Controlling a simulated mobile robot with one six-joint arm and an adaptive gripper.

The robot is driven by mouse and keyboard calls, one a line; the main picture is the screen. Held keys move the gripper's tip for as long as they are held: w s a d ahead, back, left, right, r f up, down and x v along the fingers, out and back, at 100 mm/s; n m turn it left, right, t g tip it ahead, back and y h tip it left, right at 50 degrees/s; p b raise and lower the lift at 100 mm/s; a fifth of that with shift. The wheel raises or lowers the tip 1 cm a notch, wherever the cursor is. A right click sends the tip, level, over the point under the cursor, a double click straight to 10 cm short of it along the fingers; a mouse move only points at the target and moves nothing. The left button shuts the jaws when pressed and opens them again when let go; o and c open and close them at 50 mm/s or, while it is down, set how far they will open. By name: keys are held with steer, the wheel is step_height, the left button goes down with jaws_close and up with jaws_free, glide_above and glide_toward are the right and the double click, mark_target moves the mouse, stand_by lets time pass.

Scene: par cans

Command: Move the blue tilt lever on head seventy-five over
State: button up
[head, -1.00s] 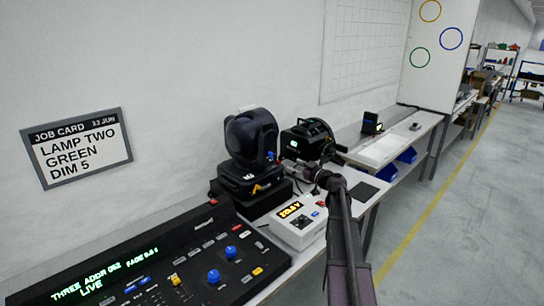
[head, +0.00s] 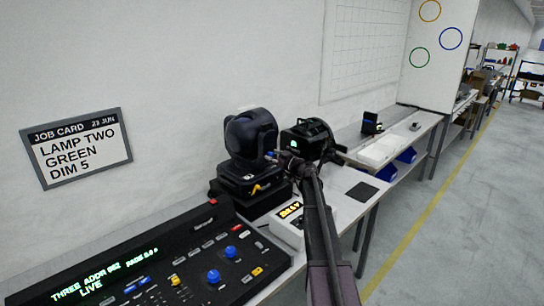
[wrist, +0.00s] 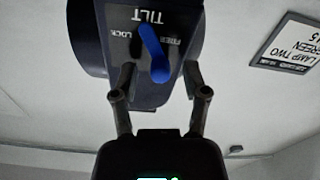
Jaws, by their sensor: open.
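The black moving head (head: 250,136) stands on its base on the bench. In the wrist view its side plate (wrist: 113,45) shows upside down, with TILT, LOCK at left and FREE at right. The blue tilt lever (wrist: 153,55) lies between the two words, its lower end slanting a little right. I cannot tell which word it is set to. My gripper (wrist: 160,76) is open, one finger on each side of the lever's lower end, with no clear contact. In the head view my gripper (head: 283,160) is at the head's right side, and the lever (head: 270,155) is a small blue spot.
A white box with a lit display (head: 287,222) and a control desk (head: 150,265) with blue knobs are in front. A job card (head: 80,149) hangs on the wall. The aisle at right is clear.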

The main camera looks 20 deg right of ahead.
steer(key=shift+w+a, duration=0.15)
steer(key=shift+w, duration=0.1)
jaws_close()
steer(key=shift+m, duration=0.3)
steer(key=m, duration=0.1)
steer(key=d+m, duration=0.1)
steer(key=m, duration=0.3)
steer(key=shift+w+d+r, duration=0.25)
steer(key=shift+w+d, duration=0.05)
steer(key=m, duration=0.2)
steer(key=d+m, duration=0.1)
steer(key=m, duration=0.3)
steer(key=shift+w+d+f, duration=0.25)
steer(key=shift+w, duration=0.05)
steer(key=shift+m, duration=0.3)
